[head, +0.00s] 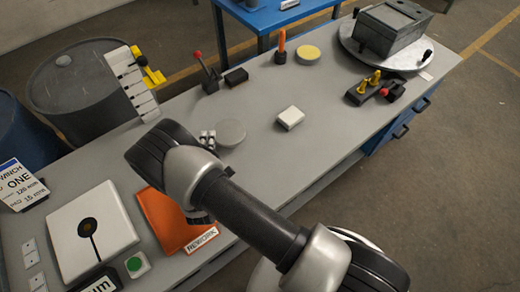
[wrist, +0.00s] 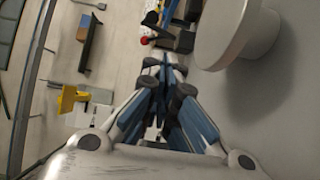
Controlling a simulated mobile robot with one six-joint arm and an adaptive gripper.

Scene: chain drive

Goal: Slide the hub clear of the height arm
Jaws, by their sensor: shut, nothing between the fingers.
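My gripper (head: 207,137) shows just beyond my arm in the head view, low over the bench. In the wrist view its fingers (wrist: 167,72) are together with nothing between them. A grey round part (head: 230,132) is just right of the fingertips. In the wrist view it is a wide disc with a narrower round section (wrist: 235,30), apart from the fingers. I cannot tell which parts are the hub and the height arm.
A white block (head: 291,118) lies right of the grey part. A red-knobbed lever (head: 206,72) stands at the back edge. An orange rework mat (head: 172,219) lies near my arm. A grey box (head: 391,30) sits on a round plate at far right.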

